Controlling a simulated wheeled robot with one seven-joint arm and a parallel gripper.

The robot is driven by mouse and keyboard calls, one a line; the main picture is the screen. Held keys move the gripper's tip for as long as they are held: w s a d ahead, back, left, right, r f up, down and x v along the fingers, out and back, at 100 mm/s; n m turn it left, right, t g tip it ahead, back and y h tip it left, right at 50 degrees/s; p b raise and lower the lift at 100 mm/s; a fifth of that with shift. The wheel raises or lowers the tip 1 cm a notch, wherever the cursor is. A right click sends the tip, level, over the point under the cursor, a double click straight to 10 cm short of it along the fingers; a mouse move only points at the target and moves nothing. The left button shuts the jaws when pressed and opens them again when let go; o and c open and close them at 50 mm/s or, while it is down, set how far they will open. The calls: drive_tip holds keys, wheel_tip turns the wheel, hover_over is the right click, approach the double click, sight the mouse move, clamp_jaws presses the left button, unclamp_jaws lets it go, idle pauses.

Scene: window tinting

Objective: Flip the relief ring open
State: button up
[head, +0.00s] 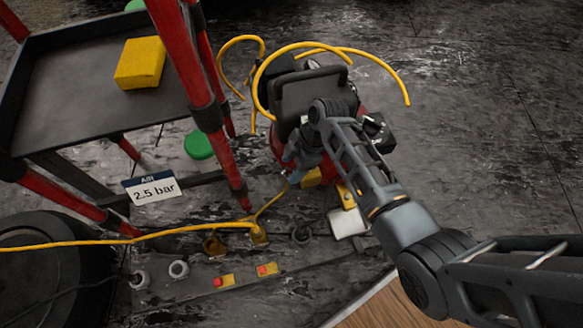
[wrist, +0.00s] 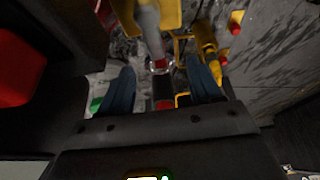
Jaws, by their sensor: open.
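A red compressor (head: 276,148) with a black handle (head: 312,88) stands on the floor in the head view, partly hidden by my arm. My gripper (head: 291,172) is at its near left side, pointing down. In the wrist view my gripper (wrist: 162,88) shows two blue fingers spread apart with nothing held. A shiny round metal fitting (wrist: 159,66) with a red centre lies just beyond and between the fingertips, below a grey cylinder (wrist: 151,30). It may be the relief ring, but I cannot tell. No ring is clearly visible in the head view.
A yellow hose (head: 150,238) runs across the floor and loops over the compressor. A red-legged cart (head: 60,95) holds a yellow sponge (head: 140,62). A "2.5 bar" sign (head: 153,189) and small yellow-red parts (head: 266,269) are nearby.

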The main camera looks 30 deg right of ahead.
drive_tip(key=shift+a+f, duration=0.15)
drive_tip(key=shift+f, duration=0.2)
drive_tip(key=shift+c, duration=0.4)
clamp_jaws()
